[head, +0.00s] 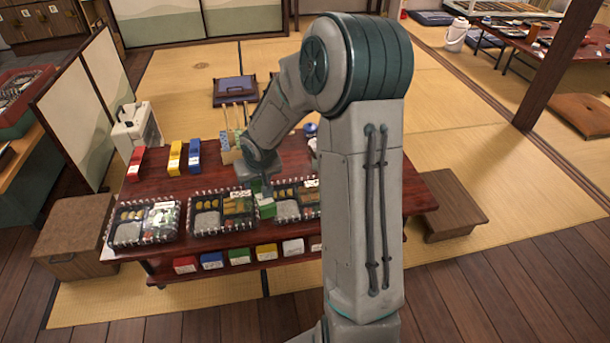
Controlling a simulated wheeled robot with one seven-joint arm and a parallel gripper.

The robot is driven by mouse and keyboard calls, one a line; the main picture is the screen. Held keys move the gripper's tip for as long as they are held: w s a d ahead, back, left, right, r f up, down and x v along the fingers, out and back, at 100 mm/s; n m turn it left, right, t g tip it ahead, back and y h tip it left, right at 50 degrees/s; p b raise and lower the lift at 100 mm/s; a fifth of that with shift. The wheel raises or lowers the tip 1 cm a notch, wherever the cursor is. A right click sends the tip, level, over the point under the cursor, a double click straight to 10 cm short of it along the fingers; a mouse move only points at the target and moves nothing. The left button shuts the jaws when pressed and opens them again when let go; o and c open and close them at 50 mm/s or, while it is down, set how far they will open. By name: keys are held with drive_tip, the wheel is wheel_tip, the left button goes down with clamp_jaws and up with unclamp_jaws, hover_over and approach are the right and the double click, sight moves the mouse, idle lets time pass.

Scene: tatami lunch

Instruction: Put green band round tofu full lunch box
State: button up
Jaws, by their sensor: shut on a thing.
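My gripper (267,190) is over the red table, between the middle lunch box (193,222) and the right lunch box (281,213). It is shut on a small green piece, which looks like the green band (266,208); my gripper partly hides its upper end. A left lunch box (112,232) holds yellow, white and green food. The middle and right boxes show grey-white and brown food. My arm hides the right box's right side. I cannot tell which box holds tofu, nor whether the green piece touches a box.
Coloured blocks line the low shelf, including a green one (239,256).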

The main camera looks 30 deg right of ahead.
drive_tip(key=m+h+b, duration=0.1)
drive_tip(key=m+b, duration=0.1)
hover_over(295, 196)
drive_tip(key=s, duration=0.1)
wheel_tip(295, 196, down, 12)
drive_tip(key=shift+s+a+f+b, duration=0.1)
drive_tip(key=shift+f+b, duration=1.2)
drive_tip(key=shift+f, duration=0.4)
drive_tip(key=shift+a+f+b, duration=0.1)
drive_tip(key=shift+f+b, duration=1.2)
drive_tip(key=shift+f, duration=0.35)
drive_tip(key=shift+f+b, duration=0.6)
drive_tip(key=shift+f, duration=0.25)
drive_tip(key=o, duration=1.3)
drive_tip(key=shift+s, duration=0.1)
drive_tip(key=shift+r+p, duration=3)
drive_tip(key=shift+r, duration=1.05)
